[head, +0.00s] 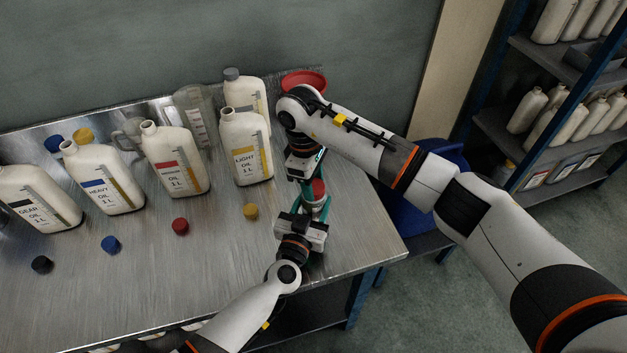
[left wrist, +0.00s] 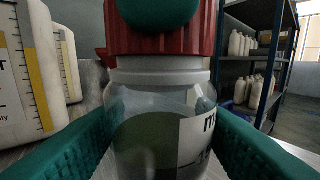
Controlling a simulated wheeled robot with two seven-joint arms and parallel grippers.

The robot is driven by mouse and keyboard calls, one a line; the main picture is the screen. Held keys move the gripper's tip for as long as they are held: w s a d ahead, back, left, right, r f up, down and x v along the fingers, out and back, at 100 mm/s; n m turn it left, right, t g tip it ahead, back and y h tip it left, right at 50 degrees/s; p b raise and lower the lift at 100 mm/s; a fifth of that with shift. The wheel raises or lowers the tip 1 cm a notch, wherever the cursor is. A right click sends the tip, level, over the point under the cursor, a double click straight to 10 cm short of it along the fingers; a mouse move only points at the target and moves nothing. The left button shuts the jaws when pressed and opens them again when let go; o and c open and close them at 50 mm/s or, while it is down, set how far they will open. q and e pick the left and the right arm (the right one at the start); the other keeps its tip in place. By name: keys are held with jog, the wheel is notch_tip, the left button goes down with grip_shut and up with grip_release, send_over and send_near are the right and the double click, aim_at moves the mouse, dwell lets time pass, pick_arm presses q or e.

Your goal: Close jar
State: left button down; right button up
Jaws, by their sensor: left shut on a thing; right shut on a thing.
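A small clear jar (left wrist: 150,125) with a printed label stands between the green fingers of my left gripper (left wrist: 160,150), which is shut on it. In the head view my left gripper (head: 314,212) reaches up from the bottom. A ribbed red lid (left wrist: 160,40) sits at the top of the jar, over its pale neck; I cannot tell how tightly it is on. The lid also shows in the head view (head: 319,188). My right gripper (head: 317,172) comes from above and is shut on the lid. Its green fingertip covers part of the lid in the left wrist view.
Oil bottles for gear (head: 35,200), heavy (head: 105,180), medium (head: 175,165) and light (head: 246,150) stand left on the metal table (head: 150,270). Loose caps lie in front of them. A red funnel (head: 304,82) is behind my right arm. Shelves (head: 540,110) stand right.

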pick_arm(q)
jog(key=shift+s+d, duration=0.1)
pick_arm(e)
jog(key=shift+a+r, duration=0.1)
jog(key=shift+r, duration=0.05)
jog(key=o, duration=1)
jog(key=shift+c, duration=0.2)
jog(key=shift+r, duration=2.2)
jog(key=shift+c, duration=0.4)
